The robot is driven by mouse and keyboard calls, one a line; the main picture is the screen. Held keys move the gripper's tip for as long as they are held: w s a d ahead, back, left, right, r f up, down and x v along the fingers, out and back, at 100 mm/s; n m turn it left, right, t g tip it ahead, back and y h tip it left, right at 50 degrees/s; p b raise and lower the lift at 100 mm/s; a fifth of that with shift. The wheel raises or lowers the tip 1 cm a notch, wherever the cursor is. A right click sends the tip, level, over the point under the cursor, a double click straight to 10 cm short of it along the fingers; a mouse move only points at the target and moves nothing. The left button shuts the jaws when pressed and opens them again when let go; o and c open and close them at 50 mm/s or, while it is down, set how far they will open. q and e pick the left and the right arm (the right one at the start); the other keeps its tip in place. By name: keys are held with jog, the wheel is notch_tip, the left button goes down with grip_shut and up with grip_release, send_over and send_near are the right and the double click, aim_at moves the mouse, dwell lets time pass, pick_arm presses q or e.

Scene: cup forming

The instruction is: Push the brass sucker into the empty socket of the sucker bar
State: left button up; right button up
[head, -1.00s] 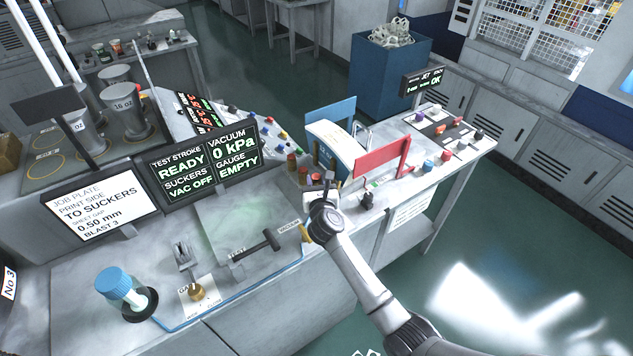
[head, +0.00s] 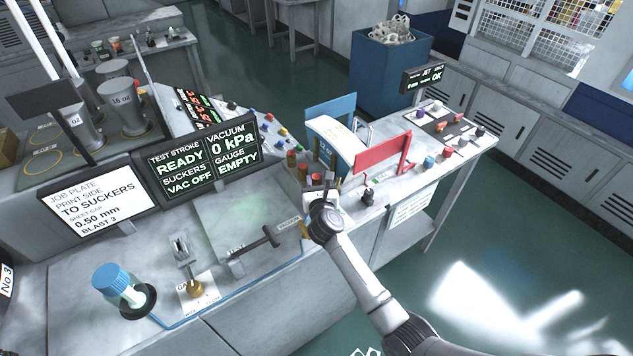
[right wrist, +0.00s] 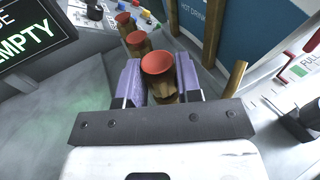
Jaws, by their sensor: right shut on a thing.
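The brass sucker (right wrist: 162,88) has a red cup on top and stands between the purple jaw pads of my right gripper (right wrist: 160,82) in the right wrist view. The jaws are shut on its sides. In the head view my right gripper (head: 326,193) is at the row of suckers, at the right end of the grey bench plate. Two more red-cupped suckers (right wrist: 137,42) (right wrist: 124,21) stand in line beyond the held one. The bar's empty socket cannot be made out, and I cannot tell whether the held sucker's lower end is seated. My left gripper is not in view.
Brass-coloured posts (right wrist: 237,78) stand right of the jaws. A blue-sided unit (head: 333,140) and a red frame (head: 382,154) are close behind my right gripper. The display (head: 207,160) stands to the left. The grey plate (head: 235,215) has a black-handled lever (head: 262,240) at its front.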

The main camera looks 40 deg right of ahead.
jog(key=shift+f+b, duration=0.5)
jog(key=shift+f, duration=0.3)
jog(key=o, duration=0.8)
jog(key=shift+o, duration=1)
jog(key=shift+s+a+r, duration=0.1)
jog(key=shift+s+a, duration=0.15)
jog(key=shift+s, duration=0.1)
jog(key=p+v, duration=0.1)
jog(key=v, duration=1)
jog(key=shift+s+a, duration=0.1)
jog(key=shift+s, duration=0.15)
jog(key=shift+s+a, duration=0.35)
jog(key=shift+s, duration=0.3)
